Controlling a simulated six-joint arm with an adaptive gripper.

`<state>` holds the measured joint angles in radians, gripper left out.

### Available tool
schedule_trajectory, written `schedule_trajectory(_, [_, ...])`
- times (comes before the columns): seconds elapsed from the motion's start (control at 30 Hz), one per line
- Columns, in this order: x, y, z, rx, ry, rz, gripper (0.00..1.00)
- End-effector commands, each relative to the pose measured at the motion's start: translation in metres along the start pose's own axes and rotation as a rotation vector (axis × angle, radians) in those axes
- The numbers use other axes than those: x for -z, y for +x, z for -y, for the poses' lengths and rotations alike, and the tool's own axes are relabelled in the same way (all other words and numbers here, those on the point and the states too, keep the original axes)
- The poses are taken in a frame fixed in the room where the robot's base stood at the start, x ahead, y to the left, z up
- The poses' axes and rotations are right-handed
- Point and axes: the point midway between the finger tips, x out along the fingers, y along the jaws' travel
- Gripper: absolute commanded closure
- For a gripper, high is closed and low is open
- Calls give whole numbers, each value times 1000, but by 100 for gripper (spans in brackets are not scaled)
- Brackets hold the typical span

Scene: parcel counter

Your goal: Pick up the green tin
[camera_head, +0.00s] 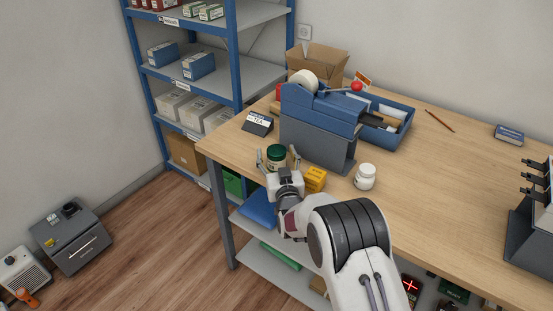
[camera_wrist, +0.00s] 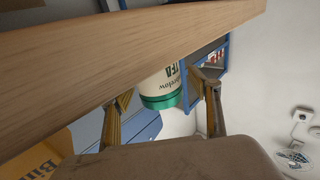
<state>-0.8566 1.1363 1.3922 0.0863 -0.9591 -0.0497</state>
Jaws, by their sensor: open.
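The green tin (camera_head: 276,152) stands near the table's front edge in the head view, in front of the blue dispenser. Its lower part is partly hidden by my gripper. In the wrist view the tin (camera_wrist: 161,98) shows a pale lettered side and a green end. My gripper (camera_head: 279,161) is open, with one finger to each side of the tin in the head view. In the wrist view the tin appears between the two fingers, beyond the fingertips (camera_wrist: 168,95). I cannot tell whether either finger touches it.
A yellow box (camera_head: 315,179) stands close to the right of my gripper, and a white jar (camera_head: 365,177) farther right. The blue tape dispenser (camera_head: 318,125) stands close behind the tin. A small sign (camera_head: 257,124) is to the left.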

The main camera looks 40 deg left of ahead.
Motion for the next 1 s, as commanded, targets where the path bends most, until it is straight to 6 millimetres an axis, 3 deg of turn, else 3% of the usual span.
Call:
schedule_trajectory(0.17, [0,0,0,0,0,0,38])
schedule_trajectory(0.33, [0,0,0,0,0,0,82])
schedule_trajectory(0.77, [3,0,0,0,0,-2,83])
schedule_trajectory(1.0, [20,0,0,0,0,-3,83])
